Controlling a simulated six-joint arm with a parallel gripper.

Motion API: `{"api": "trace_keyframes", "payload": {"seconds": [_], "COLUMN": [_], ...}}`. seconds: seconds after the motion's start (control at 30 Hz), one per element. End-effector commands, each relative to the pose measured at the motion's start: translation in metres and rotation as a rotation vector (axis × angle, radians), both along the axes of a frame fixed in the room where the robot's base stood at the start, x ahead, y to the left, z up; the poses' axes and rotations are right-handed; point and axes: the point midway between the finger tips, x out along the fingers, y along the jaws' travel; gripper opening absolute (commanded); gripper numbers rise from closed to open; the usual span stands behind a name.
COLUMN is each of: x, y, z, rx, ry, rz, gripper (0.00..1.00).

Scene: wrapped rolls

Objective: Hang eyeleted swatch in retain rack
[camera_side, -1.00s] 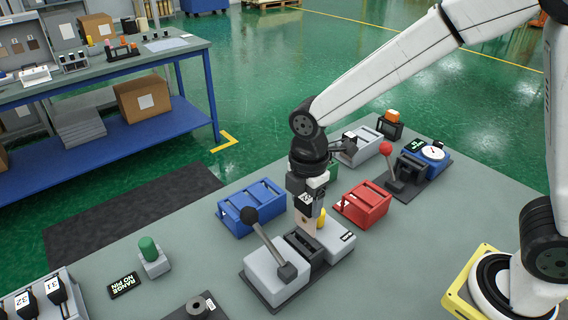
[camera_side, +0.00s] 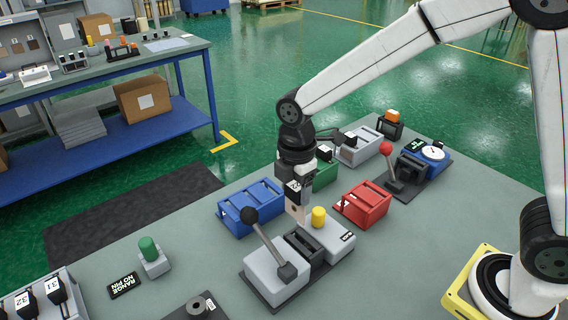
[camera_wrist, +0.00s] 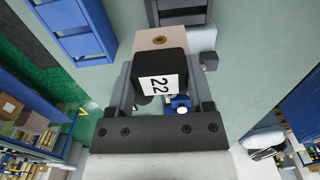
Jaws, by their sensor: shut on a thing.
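My gripper (camera_side: 296,190) is shut on the black holder (camera_wrist: 160,75) of the swatch, marked 22. The tan swatch (camera_side: 296,211) hangs below the jaws, above the back edge of the grey lever fixture (camera_side: 275,272). Its brass eyelet (camera_wrist: 160,41) shows in the wrist view. A blue rack (camera_side: 252,205) stands to the left of the gripper, a red rack (camera_side: 363,204) to the right. A green rack (camera_side: 325,174) is behind, partly hidden by my gripper. I cannot read which one is the retain rack.
The fixture has a black-knobbed lever (camera_side: 262,237) standing up near the gripper and a yellow button (camera_side: 319,217). A red-knobbed lever (camera_side: 387,150) and a dial gauge (camera_side: 433,153) are at the right. A green button (camera_side: 149,249) is at the left.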

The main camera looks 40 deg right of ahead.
Motion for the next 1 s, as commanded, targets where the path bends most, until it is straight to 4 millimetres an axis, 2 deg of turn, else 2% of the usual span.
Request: {"api": "trace_keyframes", "payload": {"seconds": [0.3, 0.6, 0.8, 1.0], "x": [0.063, 0.117, 0.141, 0.151], "y": [-0.012, -0.031, -0.043, -0.048], "z": [0.006, 0.011, 0.012, 0.013], "rx": [0.0, 0.0, 0.0, 0.0], "ry": [0.0, 0.0, -0.001, -0.001], "rz": [-0.003, -0.003, -0.001, 0.0], "gripper": [0.0, 0.0, 0.0, 0.0]}}
